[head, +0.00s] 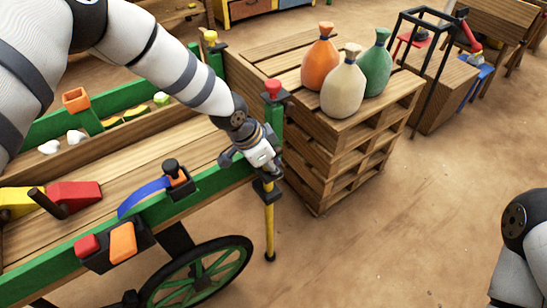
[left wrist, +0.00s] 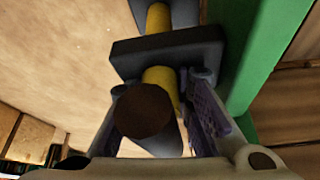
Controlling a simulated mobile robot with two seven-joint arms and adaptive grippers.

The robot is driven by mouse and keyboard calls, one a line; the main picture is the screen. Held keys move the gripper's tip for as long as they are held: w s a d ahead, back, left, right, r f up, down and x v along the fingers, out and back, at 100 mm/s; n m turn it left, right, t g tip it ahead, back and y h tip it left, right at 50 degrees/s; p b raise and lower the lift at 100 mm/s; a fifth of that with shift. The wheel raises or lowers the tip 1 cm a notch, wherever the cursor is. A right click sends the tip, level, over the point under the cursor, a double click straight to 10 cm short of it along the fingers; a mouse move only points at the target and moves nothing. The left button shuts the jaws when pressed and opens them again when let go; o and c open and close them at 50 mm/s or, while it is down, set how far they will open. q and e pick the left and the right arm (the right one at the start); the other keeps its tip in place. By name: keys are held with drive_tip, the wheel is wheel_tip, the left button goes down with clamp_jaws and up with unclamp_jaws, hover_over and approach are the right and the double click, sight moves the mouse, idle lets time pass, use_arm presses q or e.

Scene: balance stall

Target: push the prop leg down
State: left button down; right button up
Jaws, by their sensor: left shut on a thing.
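The prop leg (head: 269,220) is a yellow upright rod at the near right corner of the green-sided cart (head: 215,180). It passes down through a dark bracket (head: 267,187) and ends in a dark foot; I cannot tell whether the foot touches the ground. My left gripper (head: 262,160) is shut on the upper part of the leg, beside the green corner post. In the left wrist view the fingers (left wrist: 162,92) stand on both sides of the yellow leg (left wrist: 160,78), with its dark round top (left wrist: 143,110) nearest the camera. My right gripper is out of view.
A stack of wooden pallets (head: 325,150) with orange, cream and green sacks stands right of the cart. A red knob (head: 273,88) tops the corner post. A spoked wheel (head: 205,272) is under the cart.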

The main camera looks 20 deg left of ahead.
sight(278, 149)
use_arm(q)
drive_tip(key=shift+s+f, duration=0.25)
drive_tip(key=shift+f, duration=0.1)
drive_tip(key=c, duration=1.4)
unclamp_jaws()
drive_tip(key=shift+w+r, duration=0.1)
drive_tip(key=shift+w, duration=0.05)
drive_tip(key=shift+r, duration=0.1)
wheel_tip(278, 149, up, 10)
drive_tip(key=shift+f, duration=0.1)
